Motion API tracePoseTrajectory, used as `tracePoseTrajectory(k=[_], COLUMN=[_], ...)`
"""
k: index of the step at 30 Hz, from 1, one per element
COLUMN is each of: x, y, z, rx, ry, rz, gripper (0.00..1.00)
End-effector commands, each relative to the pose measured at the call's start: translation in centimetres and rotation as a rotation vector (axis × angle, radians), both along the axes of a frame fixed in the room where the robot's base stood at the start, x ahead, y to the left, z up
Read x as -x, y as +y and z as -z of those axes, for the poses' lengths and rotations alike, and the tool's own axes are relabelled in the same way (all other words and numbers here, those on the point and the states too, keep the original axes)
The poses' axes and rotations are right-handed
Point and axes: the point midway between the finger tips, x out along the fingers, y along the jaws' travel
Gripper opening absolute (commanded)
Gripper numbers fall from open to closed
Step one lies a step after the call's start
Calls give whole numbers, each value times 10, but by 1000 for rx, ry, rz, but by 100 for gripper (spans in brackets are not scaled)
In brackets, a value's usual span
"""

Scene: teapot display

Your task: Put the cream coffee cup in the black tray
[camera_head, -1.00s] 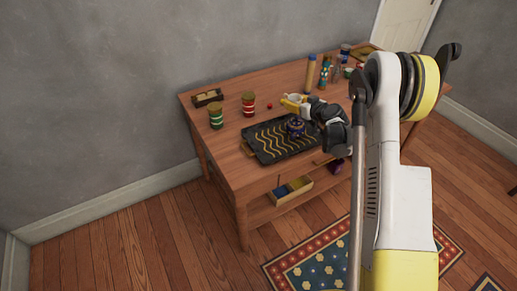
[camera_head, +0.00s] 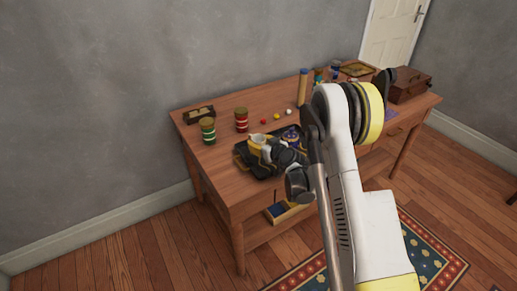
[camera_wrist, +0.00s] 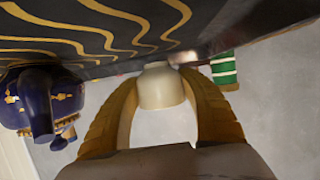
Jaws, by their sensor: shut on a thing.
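The cream coffee cup (camera_wrist: 162,88) is held between the yellow fingers of my gripper (camera_wrist: 162,92) in the wrist view. In the head view the cup (camera_head: 257,142) shows small in my gripper (camera_head: 262,148), over the left part of the black tray (camera_head: 242,158). The tray has yellow wavy lines, seen in the wrist view (camera_wrist: 120,45), where the picture looks upside down. I cannot tell whether the cup touches the tray. A dark blue teapot (camera_head: 291,141) stands on the tray's right part and shows at left in the wrist view (camera_wrist: 38,103). My arm hides part of the tray.
A green jar (camera_head: 208,131) and a red jar (camera_head: 241,120) stand left of and behind the tray. Small balls (camera_head: 276,115) lie behind it. A wooden box (camera_head: 199,115) is at the table's back left. A brown case (camera_head: 408,85) stands far right.

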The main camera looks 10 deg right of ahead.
Motion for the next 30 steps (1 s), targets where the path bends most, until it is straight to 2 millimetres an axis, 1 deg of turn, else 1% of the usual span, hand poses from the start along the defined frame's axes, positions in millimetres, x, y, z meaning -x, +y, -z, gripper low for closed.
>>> tracePoseTrajectory(k=[1,3,10,14,15,16,17,25,30], x=[0,0,0,0,0,0,0,0,0], y=[0,0,0,0,0,0,0,0,2], z=[14,20,18,22,21,21,21,21,15], rx=[0,0,0,0,0,0,0,0,0], ry=[0,0,0,0,0,0,0,0,0], rz=[0,0,0,0,0,0,0,0,-1], gripper=[13,13,13,13,53,62,69,69,69])
